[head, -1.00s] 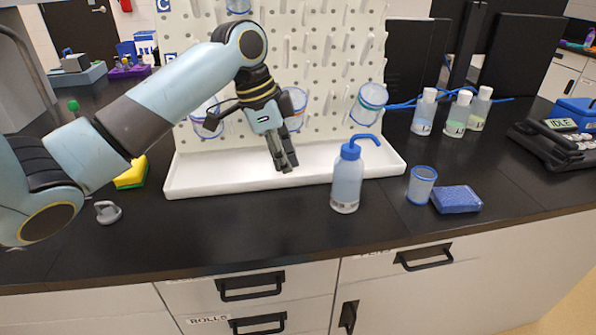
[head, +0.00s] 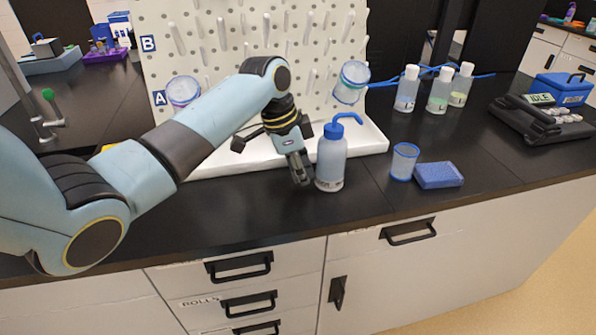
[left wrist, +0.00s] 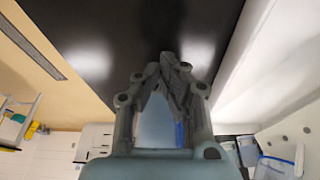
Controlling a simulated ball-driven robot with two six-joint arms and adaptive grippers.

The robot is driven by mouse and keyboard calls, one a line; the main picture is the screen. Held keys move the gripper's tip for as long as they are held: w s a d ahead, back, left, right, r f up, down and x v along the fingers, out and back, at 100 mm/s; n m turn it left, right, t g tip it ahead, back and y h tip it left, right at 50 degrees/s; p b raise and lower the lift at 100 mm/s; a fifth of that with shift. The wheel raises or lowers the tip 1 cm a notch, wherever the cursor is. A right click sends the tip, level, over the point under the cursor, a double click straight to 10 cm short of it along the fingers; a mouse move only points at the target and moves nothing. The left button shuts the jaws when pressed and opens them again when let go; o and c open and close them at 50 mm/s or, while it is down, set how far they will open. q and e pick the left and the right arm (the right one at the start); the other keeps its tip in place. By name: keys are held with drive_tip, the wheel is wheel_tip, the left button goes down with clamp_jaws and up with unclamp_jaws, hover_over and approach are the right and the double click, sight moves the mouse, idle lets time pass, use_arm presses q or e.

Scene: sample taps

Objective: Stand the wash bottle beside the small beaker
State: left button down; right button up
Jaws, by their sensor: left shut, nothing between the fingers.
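The wash bottle (head: 331,160), translucent with a blue cap and bent blue spout, stands upright on the black bench in front of the white tray. The small beaker (head: 404,162), clear with a blue rim, stands to its right with a gap of bare bench between them. My left gripper (head: 302,180) points down just left of the bottle's lower body, very close to it; I cannot tell whether they touch. In the left wrist view its fingertips (left wrist: 170,62) meet, with nothing held. My right gripper is not in view.
A blue sponge (head: 438,175) lies right of the beaker. The white tray (head: 375,140) and pegboard (head: 225,45) stand behind. Several white-capped bottles (head: 438,92) stand back right, near a dark balance (head: 540,120). The bench front is clear.

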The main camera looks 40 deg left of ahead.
sight(353, 182)
use_arm(q)
drive_tip(key=w+d, duration=0.7)
drive_tip(key=shift+d, duration=0.25)
